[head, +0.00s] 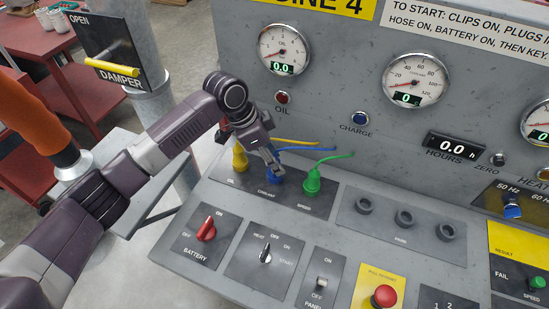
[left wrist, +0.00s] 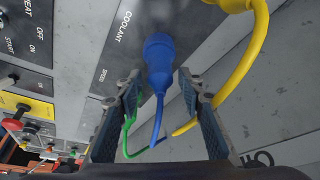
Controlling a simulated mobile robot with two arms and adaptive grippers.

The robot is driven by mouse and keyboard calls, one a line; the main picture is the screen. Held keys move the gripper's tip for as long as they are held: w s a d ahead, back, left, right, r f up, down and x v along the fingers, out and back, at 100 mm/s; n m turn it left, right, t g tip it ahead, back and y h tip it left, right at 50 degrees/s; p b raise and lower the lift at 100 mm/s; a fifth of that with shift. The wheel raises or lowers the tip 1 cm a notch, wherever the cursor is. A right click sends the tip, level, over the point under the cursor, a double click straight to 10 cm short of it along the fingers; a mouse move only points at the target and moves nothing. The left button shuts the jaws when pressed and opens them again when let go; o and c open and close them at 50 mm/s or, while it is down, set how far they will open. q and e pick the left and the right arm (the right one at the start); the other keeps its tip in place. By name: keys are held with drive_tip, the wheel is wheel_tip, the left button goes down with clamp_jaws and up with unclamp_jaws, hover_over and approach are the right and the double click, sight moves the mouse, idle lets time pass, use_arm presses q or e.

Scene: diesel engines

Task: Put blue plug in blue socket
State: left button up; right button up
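The blue plug (head: 274,175) stands on the panel by the COOLANT label, between the yellow and green plugs, its blue cable trailing right. It also shows in the left wrist view (left wrist: 158,58), upright just ahead of the fingertips. The blue socket is not seen apart; whatever is under the plug is hidden. My left gripper (head: 268,158) is above and behind the plug. In the left wrist view its fingers (left wrist: 160,75) are apart, with a gap on each side of the plug. My right gripper is out of view.
The yellow plug (head: 239,157) and green plug (head: 312,181) stand close on either side, with loose cables. Switches, including the red battery knob (head: 206,230), fill the front of the panel. Gauges line the upright face behind.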

use_arm(q)
drive_tip(key=shift+o, duration=0.3)
drive_tip(key=v, duration=1.2)
